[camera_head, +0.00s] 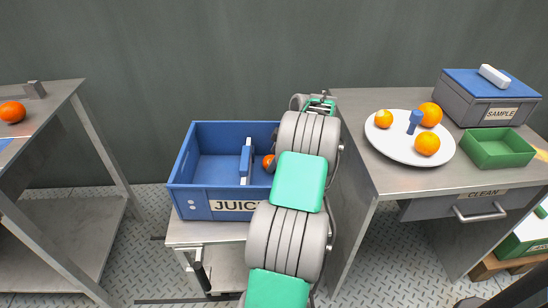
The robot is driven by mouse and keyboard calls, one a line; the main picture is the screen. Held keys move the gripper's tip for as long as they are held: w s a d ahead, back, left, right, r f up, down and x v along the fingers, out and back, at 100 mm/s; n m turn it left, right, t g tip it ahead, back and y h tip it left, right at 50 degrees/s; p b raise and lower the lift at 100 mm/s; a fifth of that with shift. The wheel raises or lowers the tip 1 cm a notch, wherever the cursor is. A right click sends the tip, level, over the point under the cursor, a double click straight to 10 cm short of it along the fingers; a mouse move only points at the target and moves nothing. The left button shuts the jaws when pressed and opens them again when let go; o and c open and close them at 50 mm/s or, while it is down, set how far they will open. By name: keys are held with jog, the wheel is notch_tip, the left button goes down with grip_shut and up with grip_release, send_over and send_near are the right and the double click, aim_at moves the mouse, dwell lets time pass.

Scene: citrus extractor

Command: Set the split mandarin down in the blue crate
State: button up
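The blue crate (208,203), labelled "JUICE", stands on a low grey stand left of my arm. A red-orange fruit (268,162) shows in its right part, partly covered by my arm. It may be the split mandarin, but no split can be made out. Just left of the fruit is an upright white and blue piece (246,162), which may be a finger of my gripper or a part of the crate. My arm hides the rest of my gripper, so its opening and any hold on the fruit cannot be made out.
The crate's left part looks empty. A left table holds another red-orange fruit (12,112). The right table holds a white plate (395,150) with several oranges and a blue peg (415,121), a green tray (498,160) and a "SAMPLE" box (470,106).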

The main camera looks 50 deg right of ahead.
jog(key=p+v, duration=0.2)
jog(key=v, duration=0.5)
jog(key=shift+r, duration=0.4)
jog(key=shift+s, duration=0.15)
